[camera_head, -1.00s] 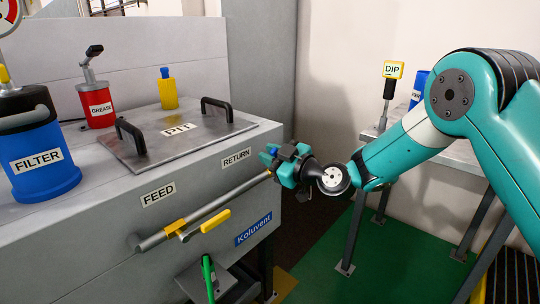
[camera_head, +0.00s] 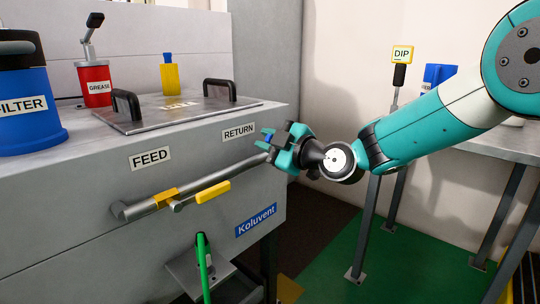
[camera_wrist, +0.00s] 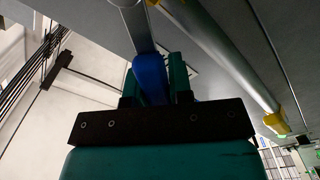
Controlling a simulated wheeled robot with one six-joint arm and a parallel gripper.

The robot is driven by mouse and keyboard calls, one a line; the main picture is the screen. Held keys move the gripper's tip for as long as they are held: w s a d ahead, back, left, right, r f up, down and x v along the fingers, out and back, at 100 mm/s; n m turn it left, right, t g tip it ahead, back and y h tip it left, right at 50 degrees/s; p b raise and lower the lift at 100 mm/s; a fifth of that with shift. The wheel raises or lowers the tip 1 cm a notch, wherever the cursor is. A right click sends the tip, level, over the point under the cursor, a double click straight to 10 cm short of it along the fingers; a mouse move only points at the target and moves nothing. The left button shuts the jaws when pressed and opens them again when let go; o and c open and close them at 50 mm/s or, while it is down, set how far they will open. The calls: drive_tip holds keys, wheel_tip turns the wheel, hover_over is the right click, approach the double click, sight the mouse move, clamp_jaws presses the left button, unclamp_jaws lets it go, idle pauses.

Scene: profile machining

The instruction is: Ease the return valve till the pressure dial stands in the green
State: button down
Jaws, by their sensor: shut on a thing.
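My gripper (camera_head: 274,148) is at the right end of the metal pipe, below the RETURN label (camera_head: 239,131) on the grey tank. Its teal fingers are shut on a blue valve handle, and small blue parts show at the fingertips. In the wrist view the blue handle (camera_wrist: 150,78) sits between my gripper's fingers (camera_wrist: 154,80), with a grey metal stem beyond it. My fingers hide much of the return valve, so its exact angle cannot be told. The pressure dial is in neither current view.
A yellow feed lever (camera_head: 213,192) sits on the pipe below the FEED label (camera_head: 150,158). A green handle (camera_head: 203,268) stands below. The PIT lid (camera_head: 138,120) lies on the tank top. A table (camera_head: 505,143) stands to the right, with clear floor between.

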drive_tip(key=shift+f, duration=0.1)
idle(0.3)
drive_tip(key=c, duration=1)
unclamp_jaws()
